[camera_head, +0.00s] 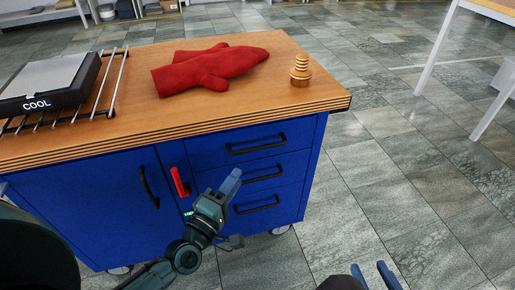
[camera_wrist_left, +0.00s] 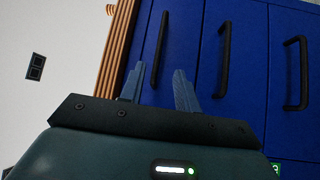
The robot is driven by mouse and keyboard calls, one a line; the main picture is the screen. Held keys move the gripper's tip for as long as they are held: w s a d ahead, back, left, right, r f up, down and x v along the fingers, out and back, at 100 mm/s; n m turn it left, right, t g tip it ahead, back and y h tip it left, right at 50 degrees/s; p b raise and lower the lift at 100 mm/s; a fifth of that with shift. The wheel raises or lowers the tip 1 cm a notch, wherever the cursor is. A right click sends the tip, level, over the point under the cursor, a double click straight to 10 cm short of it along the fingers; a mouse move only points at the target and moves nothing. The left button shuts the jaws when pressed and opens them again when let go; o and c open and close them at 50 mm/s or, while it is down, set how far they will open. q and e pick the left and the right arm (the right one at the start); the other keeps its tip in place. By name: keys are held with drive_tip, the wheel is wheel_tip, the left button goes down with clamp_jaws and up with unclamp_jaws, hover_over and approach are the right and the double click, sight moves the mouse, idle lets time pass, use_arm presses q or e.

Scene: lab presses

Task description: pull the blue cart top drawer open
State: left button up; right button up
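The blue cart's top drawer (camera_head: 217,157) looks shut, its front level with the drawers below. Its black bar handle (camera_head: 256,144) also shows in the left wrist view (camera_wrist_left: 159,50), where the cart appears turned on its side. My left gripper (camera_head: 232,179) is in front of the drawers, seen over the middle drawer in the head view. In the left wrist view its two blue fingers (camera_wrist_left: 158,82) are apart and empty, with the top handle lying between them in the picture, ahead of the tips. My right gripper (camera_head: 374,270) is at the bottom edge, fingers apart and empty.
The middle handle (camera_head: 263,173) and bottom handle (camera_head: 257,204) are close below. A red lever (camera_head: 180,183) and a door handle (camera_head: 149,187) are to the left. The wooden top (camera_head: 130,131) carries red mitts (camera_head: 212,71), brass weights (camera_head: 300,72) and a rack. Floor at right is clear.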

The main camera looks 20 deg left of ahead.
sight(257, 148)
use_arm(q)
drive_tip(key=x, duration=1.2)
drive_tip(key=shift+b, duration=0.3)
drive_tip(key=shift+s, duration=0.1)
drive_tip(key=shift+c, duration=0.5)
clamp_jaws()
